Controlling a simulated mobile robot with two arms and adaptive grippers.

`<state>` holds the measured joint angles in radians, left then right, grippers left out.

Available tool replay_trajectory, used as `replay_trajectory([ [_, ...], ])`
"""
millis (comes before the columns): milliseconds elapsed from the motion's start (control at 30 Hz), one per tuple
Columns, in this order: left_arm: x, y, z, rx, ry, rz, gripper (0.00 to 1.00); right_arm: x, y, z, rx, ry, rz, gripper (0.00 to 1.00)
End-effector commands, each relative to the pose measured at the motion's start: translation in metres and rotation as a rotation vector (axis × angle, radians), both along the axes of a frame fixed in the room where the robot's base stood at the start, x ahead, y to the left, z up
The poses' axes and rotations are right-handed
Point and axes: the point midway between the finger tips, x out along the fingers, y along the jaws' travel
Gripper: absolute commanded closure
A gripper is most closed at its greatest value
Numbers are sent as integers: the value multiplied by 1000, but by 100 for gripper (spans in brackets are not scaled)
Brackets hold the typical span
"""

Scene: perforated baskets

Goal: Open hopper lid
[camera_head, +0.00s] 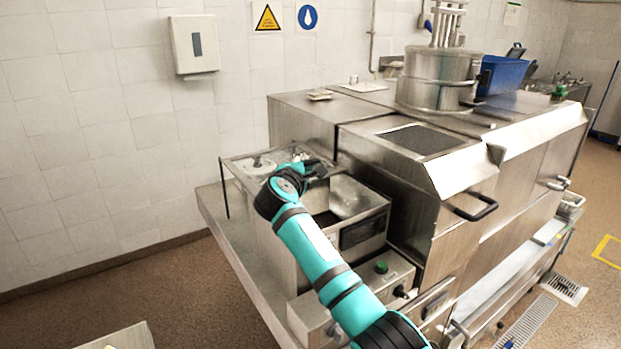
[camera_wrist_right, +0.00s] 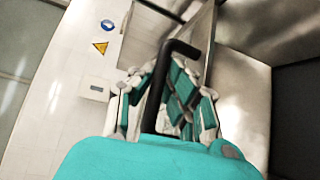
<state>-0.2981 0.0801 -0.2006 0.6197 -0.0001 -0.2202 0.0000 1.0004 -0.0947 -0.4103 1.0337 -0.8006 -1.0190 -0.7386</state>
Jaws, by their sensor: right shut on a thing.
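The steel hopper unit (camera_head: 278,240) stands at the left end of the machine line in the head view. My right gripper (camera_head: 316,169) is over the hopper's top at the back, partly hidden by my teal arm. In the right wrist view, my right gripper (camera_wrist_right: 167,90) has its jointed fingers closed around a black bar handle (camera_wrist_right: 159,85). A steel edge runs behind the handle. The lid's outline and how far it is raised are unclear. My left gripper is out of view.
A larger steel machine (camera_head: 400,180) stands close on the right, with a black handle (camera_head: 472,208) and a round pot (camera_head: 438,80) on top. A wall dispenser (camera_head: 194,45) hangs behind.

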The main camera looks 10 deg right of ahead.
Motion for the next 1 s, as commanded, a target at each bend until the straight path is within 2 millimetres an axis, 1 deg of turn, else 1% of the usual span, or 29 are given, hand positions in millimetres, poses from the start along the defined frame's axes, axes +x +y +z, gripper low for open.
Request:
replay_trajectory([
  [167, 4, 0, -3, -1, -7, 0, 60, 5, 2, 0, -4, 1, -1, 100],
  [500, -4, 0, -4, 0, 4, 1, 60, 6, 2, 0, -3, 0, -1, 100],
  [533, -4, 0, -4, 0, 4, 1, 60, 6, 2, 0, -4, 1, -1, 86],
  [600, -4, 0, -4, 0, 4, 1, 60, 6, 2, 0, -3, 0, -1, 77],
  [867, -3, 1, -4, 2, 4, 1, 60, 5, 2, -1, -1, 3, -1, 77],
  [1000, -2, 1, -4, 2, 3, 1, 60, -1, 6, -1, 0, 1, 1, 77],
])
